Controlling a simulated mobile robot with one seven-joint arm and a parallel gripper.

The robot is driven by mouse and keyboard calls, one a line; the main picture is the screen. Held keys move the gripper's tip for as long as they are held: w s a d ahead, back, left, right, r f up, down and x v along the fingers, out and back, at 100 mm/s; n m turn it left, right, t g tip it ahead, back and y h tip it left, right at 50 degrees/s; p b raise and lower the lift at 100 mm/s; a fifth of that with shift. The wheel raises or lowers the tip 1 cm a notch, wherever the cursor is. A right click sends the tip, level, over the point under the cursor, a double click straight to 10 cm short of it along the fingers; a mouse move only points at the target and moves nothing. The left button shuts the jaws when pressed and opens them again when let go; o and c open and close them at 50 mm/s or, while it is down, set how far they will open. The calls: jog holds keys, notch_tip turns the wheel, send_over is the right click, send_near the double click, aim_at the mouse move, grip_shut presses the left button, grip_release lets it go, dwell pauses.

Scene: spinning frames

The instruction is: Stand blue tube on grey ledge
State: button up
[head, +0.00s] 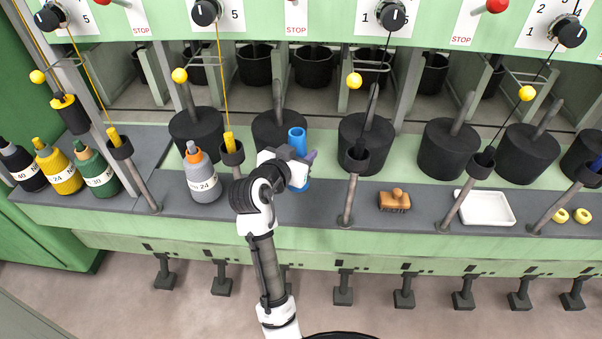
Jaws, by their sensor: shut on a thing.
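The blue tube (297,140) is upright in the head view, just left of the middle, over the grey ledge (322,202). My gripper (299,168) is shut on the tube around its middle. The gripper hides part of the tube. The tube's top shows above the gripper and its lower end shows just below it, against the ledge. I cannot tell whether the lower end touches the ledge.
A grey bottle (203,177) with an orange cap stands left of my gripper. Yellow (58,172), green (97,172) and black bottles stand at the far left. A wooden brush (395,201) and a white tray (485,208) lie to the right. Slanted posts rise from the ledge. Black cans stand behind.

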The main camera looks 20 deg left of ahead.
notch_tip(320, 180, down, 7)
jog(key=shift+f, duration=0.2)
jog(key=shift+f, duration=0.15)
jog(key=o, duration=0.9)
jog(key=shift+o, duration=0.2)
jog(key=b+v, duration=0.1)
jog(key=v, duration=1.1)
jog(key=shift+b, duration=0.4)
